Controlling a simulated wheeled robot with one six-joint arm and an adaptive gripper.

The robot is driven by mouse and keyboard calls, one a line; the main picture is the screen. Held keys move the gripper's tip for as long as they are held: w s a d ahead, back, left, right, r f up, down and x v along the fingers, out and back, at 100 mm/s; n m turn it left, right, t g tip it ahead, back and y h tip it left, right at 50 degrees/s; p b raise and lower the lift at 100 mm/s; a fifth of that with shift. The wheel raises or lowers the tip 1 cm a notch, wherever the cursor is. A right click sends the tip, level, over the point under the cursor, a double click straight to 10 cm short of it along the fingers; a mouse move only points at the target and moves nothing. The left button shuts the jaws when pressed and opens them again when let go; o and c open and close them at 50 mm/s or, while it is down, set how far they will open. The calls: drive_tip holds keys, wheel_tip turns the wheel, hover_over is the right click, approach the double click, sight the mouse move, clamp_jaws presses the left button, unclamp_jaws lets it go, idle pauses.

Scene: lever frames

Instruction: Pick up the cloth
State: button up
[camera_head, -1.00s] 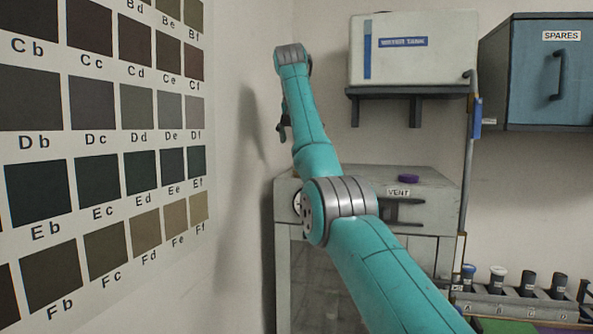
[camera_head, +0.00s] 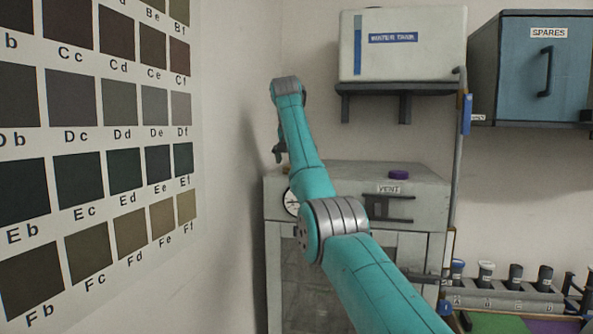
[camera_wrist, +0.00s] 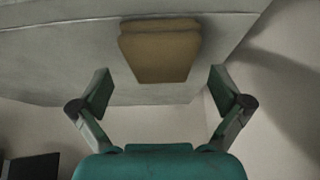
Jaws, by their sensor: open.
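A folded tan-brown cloth (camera_wrist: 160,52) shows in the wrist view at the top middle. It lies over the edge of a pale grey surface (camera_wrist: 70,55), with a flap hanging down its front. My gripper (camera_wrist: 160,88) is open, with one green-padded finger to each side of the flap in the picture. No contact with the cloth shows, and the gap in depth is hard to judge. In the head view my gripper (camera_head: 279,152) is a small dark shape beside my arm near the wall. I cannot make out the cloth there.
A colour chart (camera_head: 95,150) covers the left wall. A grey cabinet marked VENT (camera_head: 430,190) stands behind my arm, with a purple knob (camera_head: 398,175) on top. A shelved water tank (camera_head: 400,48) and a blue SPARES box (camera_head: 530,75) are above. A vial rack (camera_head: 505,297) is lower right.

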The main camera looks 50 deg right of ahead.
drive_tip(key=shift+w+d+f, duration=0.15)
drive_tip(key=shift+d+f, duration=0.1)
drive_tip(key=shift+f, duration=0.35)
drive_tip(key=shift+f, duration=0.25)
drive_tip(key=shift+c, duration=0.3)
drive_tip(key=c, duration=1.2)
